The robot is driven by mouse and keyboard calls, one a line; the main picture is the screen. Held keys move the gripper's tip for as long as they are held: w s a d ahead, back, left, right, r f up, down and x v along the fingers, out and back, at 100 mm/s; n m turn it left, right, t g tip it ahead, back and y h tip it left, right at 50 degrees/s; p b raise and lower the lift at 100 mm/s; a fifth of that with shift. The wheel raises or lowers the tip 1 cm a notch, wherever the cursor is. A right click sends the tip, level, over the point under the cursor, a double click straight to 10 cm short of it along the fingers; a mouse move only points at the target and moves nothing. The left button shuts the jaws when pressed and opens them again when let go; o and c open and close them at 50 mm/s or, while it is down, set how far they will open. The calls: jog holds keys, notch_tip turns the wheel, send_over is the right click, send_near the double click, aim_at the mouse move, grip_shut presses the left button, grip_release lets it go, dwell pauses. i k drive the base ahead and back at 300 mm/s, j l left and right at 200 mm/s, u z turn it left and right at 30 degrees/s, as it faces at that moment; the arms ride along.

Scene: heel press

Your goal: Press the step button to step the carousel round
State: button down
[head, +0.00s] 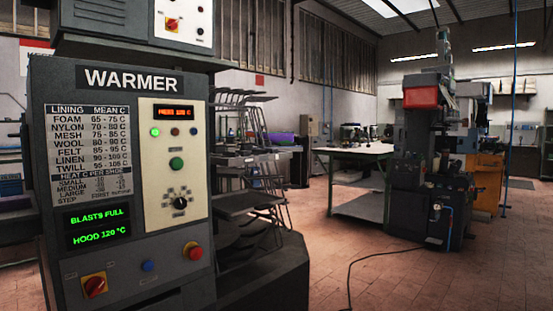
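The warmer cabinet (130,80) stands at the left, dark grey, with a lining table and a green display (97,227) reading "BLASTS FULL" and "HOOD 120 °C". Its beige panel (160,215) carries a red display, small lamps, a green button (176,164) and a black dial (180,203). The small labels are unreadable, so I cannot tell which is the step button. The carousel (245,203), with stacked grey racks, shows right of the cabinet. My gripper is not in view.
A workbench (355,151) stands behind, with a drill-like machine (425,160) with a red box at the right. A dark cable (352,265) lies on the tiled floor (400,285). The floor in front at the right is otherwise clear.

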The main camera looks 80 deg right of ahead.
aim_at(177, 164)
jog(key=z, duration=2)
